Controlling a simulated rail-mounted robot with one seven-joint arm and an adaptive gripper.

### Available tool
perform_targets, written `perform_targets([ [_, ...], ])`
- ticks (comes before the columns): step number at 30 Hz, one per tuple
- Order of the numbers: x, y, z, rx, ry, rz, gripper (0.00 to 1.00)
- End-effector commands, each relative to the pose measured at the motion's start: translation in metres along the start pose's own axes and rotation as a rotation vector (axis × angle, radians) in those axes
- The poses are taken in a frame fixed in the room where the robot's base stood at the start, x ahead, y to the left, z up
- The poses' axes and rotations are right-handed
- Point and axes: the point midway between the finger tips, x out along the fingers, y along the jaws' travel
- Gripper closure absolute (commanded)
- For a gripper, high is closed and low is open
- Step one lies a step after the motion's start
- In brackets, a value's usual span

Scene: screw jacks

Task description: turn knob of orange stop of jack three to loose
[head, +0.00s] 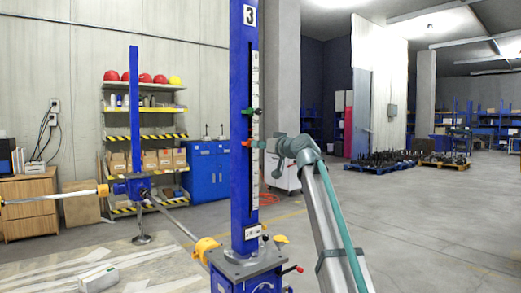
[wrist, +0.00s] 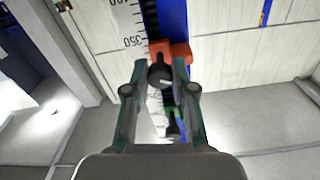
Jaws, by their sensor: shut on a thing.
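Jack three is the tall blue column (head: 243,130) with a "3" plate at its top and a white scale down its side. The orange stop (head: 247,143) sits on the column below a green stop (head: 254,111). In the wrist view the orange stop (wrist: 178,52) is beside the scale near the 350 mark, and its black knob (wrist: 160,76) with a light pointer line faces me. My gripper (wrist: 160,72) has its two fingers on either side of the knob, shut on it. The gripper (head: 262,144) reaches the stop from the right in the head view.
The green stop (wrist: 173,118) shows between the fingers in the wrist view. A second blue jack (head: 135,120) stands to the left, joined by a shaft (head: 172,220). A blue cabinet (head: 208,170) and shelves stand behind.

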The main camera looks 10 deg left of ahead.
Motion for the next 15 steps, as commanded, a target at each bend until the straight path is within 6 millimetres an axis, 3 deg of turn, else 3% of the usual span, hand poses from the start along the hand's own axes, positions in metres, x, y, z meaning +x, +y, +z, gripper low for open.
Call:
perform_targets([
  [14,0.0002,0.0,-0.0005,-0.018,0.001,0.0,1.0],
  [15,0.0002,0.0,-0.0005,-0.017,0.001,0.0,0.73],
])
